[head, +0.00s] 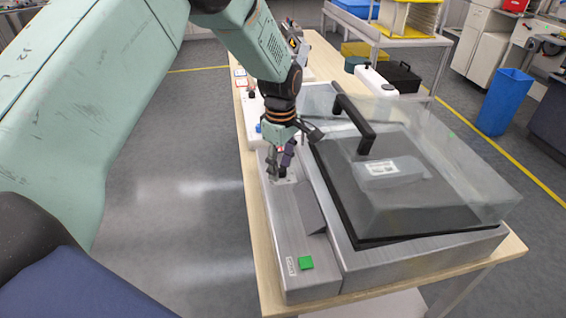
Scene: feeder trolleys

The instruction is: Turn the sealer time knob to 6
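The sealer (305,265) is a grey metal machine with a clear lid and a narrow control strip along its left side. The dark time knob (283,172) is on a pale dial plate towards the far part of this strip. My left gripper (280,170) points down right at the knob, with one finger on each side of it. The fingers hide most of the knob and its scale, so its setting cannot be read. I cannot tell whether the fingers press on the knob or stand just clear of it. My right gripper is not in view.
The lid's black handle (357,125) stands up close to the right of my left gripper. A green button (306,263) is at the strip's near end. The sealer stands on a wooden-topped table (256,215). A blue bin (505,102) is on the floor at right.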

